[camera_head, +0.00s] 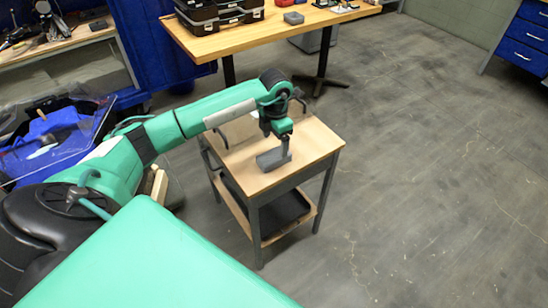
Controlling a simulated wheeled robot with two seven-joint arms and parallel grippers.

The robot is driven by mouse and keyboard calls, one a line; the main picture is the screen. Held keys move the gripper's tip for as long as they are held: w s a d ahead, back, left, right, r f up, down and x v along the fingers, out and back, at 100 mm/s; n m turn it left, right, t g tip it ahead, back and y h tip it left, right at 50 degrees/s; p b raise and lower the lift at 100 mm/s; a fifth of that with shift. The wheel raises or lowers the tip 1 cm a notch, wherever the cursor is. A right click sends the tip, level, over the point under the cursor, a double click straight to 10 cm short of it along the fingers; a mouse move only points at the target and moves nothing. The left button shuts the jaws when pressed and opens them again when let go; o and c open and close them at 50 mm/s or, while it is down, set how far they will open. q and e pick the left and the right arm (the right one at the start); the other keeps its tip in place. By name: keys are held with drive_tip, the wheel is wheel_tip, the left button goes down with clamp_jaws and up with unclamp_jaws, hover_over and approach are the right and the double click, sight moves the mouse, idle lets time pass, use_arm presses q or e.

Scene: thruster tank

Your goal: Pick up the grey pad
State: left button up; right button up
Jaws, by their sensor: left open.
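A grey pad (269,160) lies on the light wooden top of a small cart (310,146), near the middle of that top. My left gripper (284,147) comes down over the cart from the left arm and points downward at the pad. Its jaws are open. The gripper's end and the pad overlap in this view and are both grey, so I cannot tell whether they touch. My right gripper is not in view.
The cart has a lower shelf with a dark tray (276,203). A wooden table (240,40) behind carries black cases (218,12) and a small grey block (293,18). Blue drawers (525,38) stand at the far right. The floor right of the cart is clear.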

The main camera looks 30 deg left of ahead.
sight(274, 155)
use_arm(q)
wheel_tip(274, 155, down, 2)
drive_tip(key=shift+s+f, duration=0.1)
wheel_tip(274, 155, down, 5)
drive_tip(key=shift+s+a+r+p, duration=0.1)
drive_tip(key=shift+s+r+p, duration=0.05)
drive_tip(key=shift+p, duration=0.4)
drive_tip(key=c, duration=1.1)
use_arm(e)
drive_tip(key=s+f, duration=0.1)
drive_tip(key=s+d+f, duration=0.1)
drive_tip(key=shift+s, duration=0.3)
